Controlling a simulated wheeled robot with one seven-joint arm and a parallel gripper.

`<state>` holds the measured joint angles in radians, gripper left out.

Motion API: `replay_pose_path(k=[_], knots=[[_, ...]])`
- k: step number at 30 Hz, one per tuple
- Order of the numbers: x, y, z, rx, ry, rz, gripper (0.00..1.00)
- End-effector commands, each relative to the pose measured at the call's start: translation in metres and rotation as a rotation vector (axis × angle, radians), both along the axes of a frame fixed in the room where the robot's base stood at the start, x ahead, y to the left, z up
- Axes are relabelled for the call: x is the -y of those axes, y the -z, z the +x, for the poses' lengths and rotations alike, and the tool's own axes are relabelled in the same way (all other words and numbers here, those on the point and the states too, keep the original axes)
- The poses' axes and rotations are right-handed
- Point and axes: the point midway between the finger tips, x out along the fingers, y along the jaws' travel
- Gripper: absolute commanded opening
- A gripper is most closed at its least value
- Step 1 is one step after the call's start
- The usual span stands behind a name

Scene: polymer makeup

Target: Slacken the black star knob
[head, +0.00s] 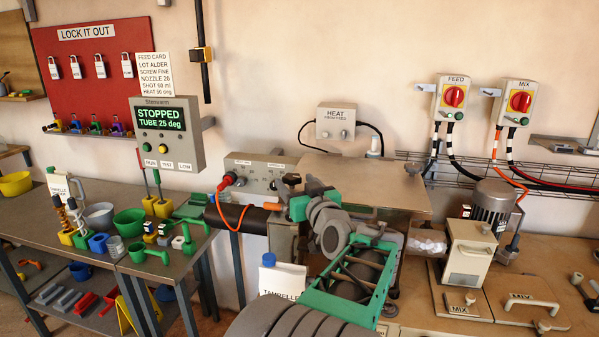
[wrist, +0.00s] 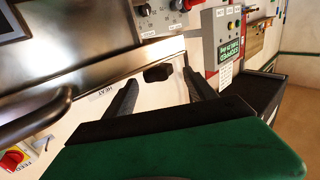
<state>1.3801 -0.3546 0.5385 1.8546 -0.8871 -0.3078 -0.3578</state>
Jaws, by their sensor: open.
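The black star knob (wrist: 158,73) shows as a small dark lobed shape in the wrist view, at the edge of a pale metal machine part. In the head view a dark knob (head: 291,179), which looks like the same one, sits just past my gripper (head: 294,195). In the wrist view my gripper (wrist: 161,78) is open, with its two dark fingers on either side of the knob in the picture. I see no contact, and the remaining depth gap cannot be told. My green gripper body hides part of the machine in the head view.
A black tube (head: 238,217) with an orange cable lies left of my gripper. A flat metal cover (head: 370,182) is close on the right. The control box (head: 262,174) stands behind. A white labelled bottle (head: 281,279) is in front, near my arm.

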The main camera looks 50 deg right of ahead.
Motion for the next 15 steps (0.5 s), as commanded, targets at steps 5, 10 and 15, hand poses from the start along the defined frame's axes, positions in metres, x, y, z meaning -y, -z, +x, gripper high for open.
replay_pose_path(k=[5, 10, 15], knots=[[0.018, -0.003, 0.027, 0.001, 0.000, 0.002, 0.65], [0.024, -0.001, 0.036, 0.001, 0.002, 0.000, 0.65], [0.024, 0.000, 0.036, 0.001, 0.002, 0.000, 0.65]])
